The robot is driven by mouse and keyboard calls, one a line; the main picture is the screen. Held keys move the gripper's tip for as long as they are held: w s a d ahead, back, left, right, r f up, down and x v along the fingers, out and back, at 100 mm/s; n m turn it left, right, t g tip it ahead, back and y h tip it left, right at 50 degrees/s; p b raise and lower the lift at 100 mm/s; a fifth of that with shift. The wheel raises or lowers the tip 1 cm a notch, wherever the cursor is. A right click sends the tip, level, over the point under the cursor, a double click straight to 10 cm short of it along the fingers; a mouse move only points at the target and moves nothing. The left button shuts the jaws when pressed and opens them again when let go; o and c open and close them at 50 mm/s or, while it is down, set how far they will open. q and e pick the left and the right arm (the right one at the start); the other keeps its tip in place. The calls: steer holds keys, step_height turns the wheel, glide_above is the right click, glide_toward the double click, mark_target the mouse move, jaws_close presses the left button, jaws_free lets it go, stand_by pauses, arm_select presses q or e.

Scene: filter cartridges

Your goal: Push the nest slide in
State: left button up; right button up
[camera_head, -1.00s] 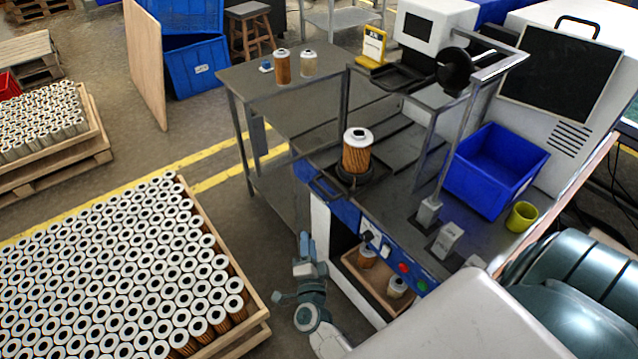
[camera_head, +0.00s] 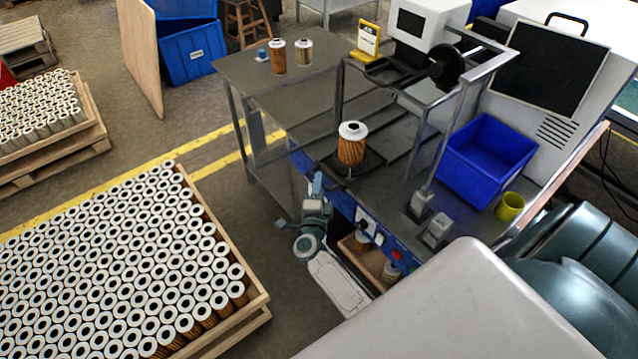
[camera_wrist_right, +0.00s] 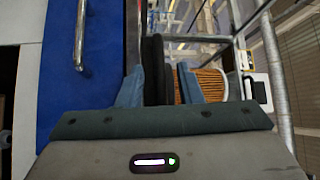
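The nest slide (camera_head: 371,162) is a dark plate at the bench's front edge, with dark rails running back behind it. A pleated orange cartridge (camera_head: 352,150) with a white cap stands upright on it. My right gripper (camera_head: 314,187) is low in front of the bench's blue front panel, to the left of and below the nest. In the right wrist view its blue fingers (camera_wrist_right: 160,90) stand apart, with a dark edge between them that may be the nest's. The orange pleats (camera_wrist_right: 212,84) show just beyond the right finger. My left gripper is not in view.
A metal handle (camera_wrist_right: 80,35) on the blue panel is left of the fingers in the wrist view. A metal post frame (camera_head: 433,145) and a blue bin (camera_head: 487,160) stand right of the nest. Two cartridges stand on the side table (camera_head: 235,70). A cartridge pallet (camera_head: 255,305) is at left.

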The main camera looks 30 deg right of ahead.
mark_target(332, 179)
jaws_close()
steer(key=shift+d, duration=0.1)
steer(key=d, duration=0.4)
steer(key=shift+w+d, duration=0.25)
steer(key=shift+d, duration=0.1)
steer(key=shift+a, duration=0.1)
jaws_free()
steer(key=shift+s+a, duration=0.1)
